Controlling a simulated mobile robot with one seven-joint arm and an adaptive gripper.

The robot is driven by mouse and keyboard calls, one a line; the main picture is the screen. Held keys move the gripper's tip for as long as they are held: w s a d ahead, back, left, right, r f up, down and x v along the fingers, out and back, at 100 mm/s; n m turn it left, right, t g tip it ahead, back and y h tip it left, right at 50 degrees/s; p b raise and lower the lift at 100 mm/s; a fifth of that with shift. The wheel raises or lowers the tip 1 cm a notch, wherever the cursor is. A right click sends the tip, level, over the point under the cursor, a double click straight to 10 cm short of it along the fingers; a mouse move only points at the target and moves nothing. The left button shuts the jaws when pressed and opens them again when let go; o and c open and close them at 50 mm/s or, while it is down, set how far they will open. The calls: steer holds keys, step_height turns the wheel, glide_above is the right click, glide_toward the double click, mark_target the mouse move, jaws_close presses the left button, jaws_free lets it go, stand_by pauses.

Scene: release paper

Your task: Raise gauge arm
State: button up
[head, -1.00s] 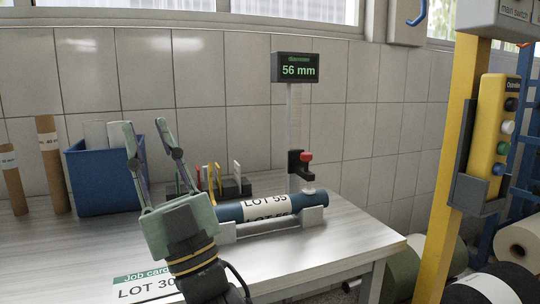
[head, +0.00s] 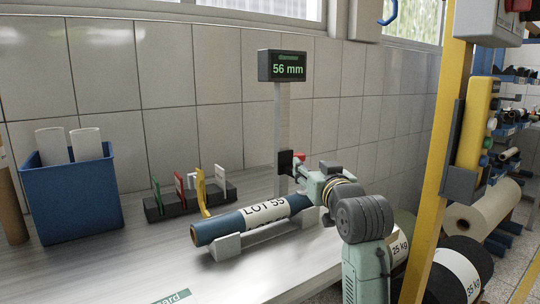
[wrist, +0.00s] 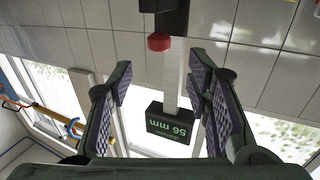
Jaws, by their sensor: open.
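The gauge stands at the back of the bench, with a post (head: 282,112) and a display (head: 281,66) reading 56 mm. Its dark gauge arm (head: 285,159) with a red knob (head: 299,156) sits low on the post, by the right end of the blue LOT 55 roll (head: 228,227). My gripper (head: 299,172) is beside the gauge arm and hides part of it. In the wrist view, which is upside down, my gripper (wrist: 160,62) is open and empty. The red knob (wrist: 159,42) lies just beyond the fingertips, roughly between them. Contact with the knob is not visible.
The roll lies in a grey cradle (head: 228,247). A dark rack (head: 160,212) with coloured tags stands behind it, and a blue bin (head: 75,198) with tubes is at left. A yellow post (head: 440,150) stands at right. The bench front left is clear.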

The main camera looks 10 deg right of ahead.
mark_target(301, 157)
steer(key=w, duration=0.3)
steer(key=w+p, duration=0.1)
steer(key=w, duration=0.2)
steer(key=w+p, duration=0.1)
steer(key=w, duration=0.2)
steer(key=shift+w+d, duration=0.2)
steer(key=shift+d, duration=0.15)
steer(key=shift+w, duration=0.6)
steer(key=shift+c, duration=0.5)
jaws_close()
